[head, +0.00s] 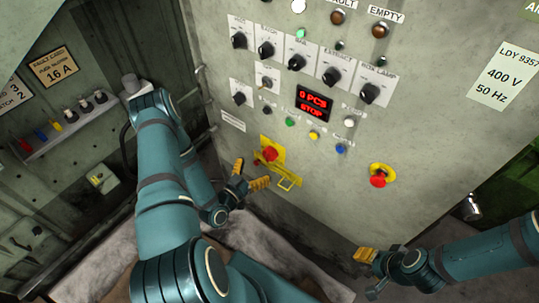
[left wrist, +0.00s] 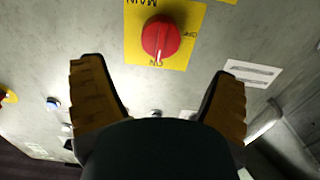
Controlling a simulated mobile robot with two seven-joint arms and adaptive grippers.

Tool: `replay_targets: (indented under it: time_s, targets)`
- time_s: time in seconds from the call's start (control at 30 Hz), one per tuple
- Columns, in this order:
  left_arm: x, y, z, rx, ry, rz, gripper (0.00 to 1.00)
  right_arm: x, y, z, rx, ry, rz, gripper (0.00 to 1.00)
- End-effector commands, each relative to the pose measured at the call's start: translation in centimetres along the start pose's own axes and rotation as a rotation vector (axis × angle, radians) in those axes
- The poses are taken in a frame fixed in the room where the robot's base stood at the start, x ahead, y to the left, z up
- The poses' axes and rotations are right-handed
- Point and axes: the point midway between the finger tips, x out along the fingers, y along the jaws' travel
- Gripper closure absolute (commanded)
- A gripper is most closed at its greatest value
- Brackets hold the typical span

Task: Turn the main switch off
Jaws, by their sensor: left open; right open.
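The main switch is a red knob (head: 271,154) on a yellow plate (head: 279,150), low on the grey control panel. In the left wrist view the red knob (left wrist: 161,38) shows upside-down lettering for MAIN, OFF and ON; its white mark points towards ON. My left gripper (head: 249,175) is open and empty, just below and left of the switch. In the left wrist view its fingers (left wrist: 158,90) are spread wide, with the knob beyond and between them, apart from both. My right gripper (head: 369,271) is open and empty at the lower right, away from the switch.
A red emergency button (head: 378,181) is to the right. A cabinet with a shelf (head: 62,133) stands at left.

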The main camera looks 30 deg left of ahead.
Motion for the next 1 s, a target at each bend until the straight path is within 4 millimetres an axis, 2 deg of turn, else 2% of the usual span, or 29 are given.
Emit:
replay_targets:
  time_s: [0.2, 0.4, 0.6, 0.87, 0.97, 1.0]
  targets:
    - [4.3, 0.0, 0.1, 0.002, 0.003, 0.002, 0.13, 0.7, 0.2, -0.1, -0.001, 0.003, 0.000, 0.53]
    - [7.0, 0.0, 0.1, 0.001, 0.000, 0.001, 0.13, 1.0, 0.3, -0.1, -0.001, 0.005, 0.000, 0.53]
    - [8.2, 0.0, 0.0, 0.000, -0.001, 0.000, 0.13, 1.1, 0.4, -0.1, -0.001, 0.006, 0.000, 0.53]
    - [8.3, 0.0, 0.0, -0.001, -0.002, 0.000, 0.13, 1.1, 0.4, -0.1, -0.001, 0.006, 0.000, 0.53]
    - [8.2, 0.0, 0.0, -0.001, -0.002, 0.000, 0.42, 1.1, 0.4, -0.1, -0.001, 0.006, 0.000, 0.53]
    - [8.2, 0.0, 0.0, -0.001, -0.002, 0.000, 0.56, 1.1, 0.4, -0.1, -0.001, 0.006, 0.000, 0.53]
